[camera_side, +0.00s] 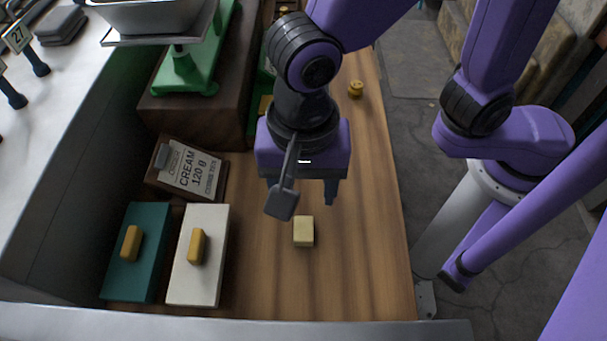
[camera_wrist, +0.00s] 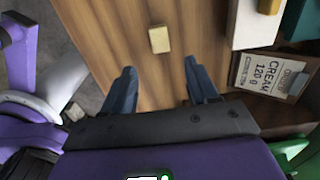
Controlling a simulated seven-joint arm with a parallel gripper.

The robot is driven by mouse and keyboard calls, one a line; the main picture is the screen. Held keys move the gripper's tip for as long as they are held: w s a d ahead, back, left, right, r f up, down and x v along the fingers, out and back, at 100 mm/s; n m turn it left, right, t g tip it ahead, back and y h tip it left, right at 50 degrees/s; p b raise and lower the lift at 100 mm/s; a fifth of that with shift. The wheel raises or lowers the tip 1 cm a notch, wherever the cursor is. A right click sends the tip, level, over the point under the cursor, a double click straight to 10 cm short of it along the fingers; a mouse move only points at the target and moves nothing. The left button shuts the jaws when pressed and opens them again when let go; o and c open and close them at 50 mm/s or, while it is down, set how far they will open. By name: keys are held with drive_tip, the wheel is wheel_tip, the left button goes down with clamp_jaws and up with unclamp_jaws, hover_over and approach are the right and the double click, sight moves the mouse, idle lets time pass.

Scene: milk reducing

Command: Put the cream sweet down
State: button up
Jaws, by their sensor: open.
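The cream sweet (camera_side: 303,231), a small pale yellow block, lies on the bare wooden worktop. It also shows in the wrist view (camera_wrist: 159,39), beyond the fingertips and roughly centred between them. My gripper (camera_side: 307,197) is open and empty, above the wood and behind the block in the side view. In the wrist view its two fingers (camera_wrist: 159,73) are spread wide with only wood between them. The sweet is apart from both fingers.
A teal block (camera_side: 145,278) and a white block (camera_side: 186,286) at left each have a golden piece on top. A card reading CREAM 120 g (camera_side: 190,168) stands behind them. A green scale (camera_side: 186,72) and small brass weights (camera_side: 355,89) are farther back. Wood around the sweet is clear.

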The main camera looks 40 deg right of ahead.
drive_tip(key=s+d+n, duration=0.1)
drive_tip(key=d+n, duration=1.9)
drive_tip(key=d, duration=0.8)
drive_tip(key=shift+s+r+n, duration=0.25)
drive_tip(key=shift+s+n, duration=0.15)
drive_tip(key=shift+o, duration=0.5)
drive_tip(key=shift+s+d+n, duration=0.3)
drive_tip(key=shift+d+n, duration=0.05)
drive_tip(key=shift+n, duration=0.05)
